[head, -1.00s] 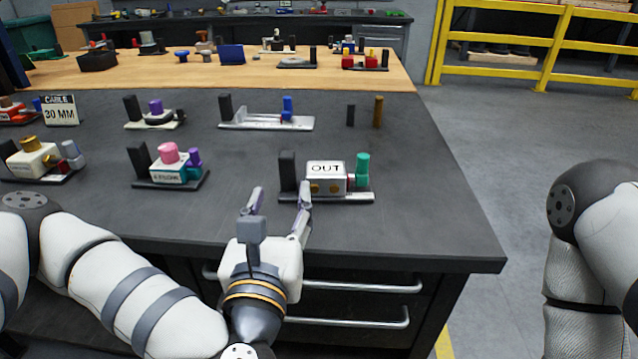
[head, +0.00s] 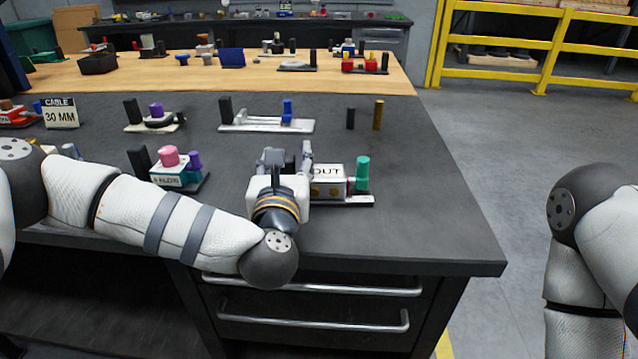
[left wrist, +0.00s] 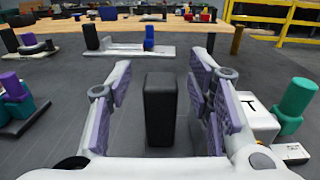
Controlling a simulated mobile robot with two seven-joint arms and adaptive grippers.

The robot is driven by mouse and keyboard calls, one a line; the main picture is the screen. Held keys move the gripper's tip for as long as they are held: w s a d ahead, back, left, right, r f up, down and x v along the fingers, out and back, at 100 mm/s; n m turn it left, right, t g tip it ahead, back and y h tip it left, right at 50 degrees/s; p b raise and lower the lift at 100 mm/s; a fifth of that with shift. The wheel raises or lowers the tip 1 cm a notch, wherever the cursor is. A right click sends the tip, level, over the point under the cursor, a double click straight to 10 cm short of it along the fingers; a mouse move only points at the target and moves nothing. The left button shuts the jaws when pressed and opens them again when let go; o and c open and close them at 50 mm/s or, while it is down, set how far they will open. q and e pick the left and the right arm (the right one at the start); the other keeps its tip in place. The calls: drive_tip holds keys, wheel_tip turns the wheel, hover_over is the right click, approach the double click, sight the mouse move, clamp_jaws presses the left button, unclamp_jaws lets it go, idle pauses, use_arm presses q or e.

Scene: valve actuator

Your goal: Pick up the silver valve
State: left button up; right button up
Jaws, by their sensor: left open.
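In the left wrist view the block (left wrist: 258,122) is partly hidden behind my right-hand finger. My left gripper (head: 290,157) is open, just left of the block. Its fingers stand on either side of the unit's black upright post (left wrist: 160,112), with visible gaps to it. The post is mostly hidden by the gripper in the head view. My right gripper is out of view.
A unit with pink and purple knobs (head: 175,170) stands left of my gripper. Behind is a long silver-white unit with a blue knob (head: 268,124). Two small posts, one brown (head: 378,115), stand at back right. The table's right front corner is clear.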

use_arm(q)
clamp_jaws()
drive_tip(key=shift+r, duration=0.1)
wheel_tip(320, 180, up, 9)
drive_tip(key=shift+f, duration=4.1)
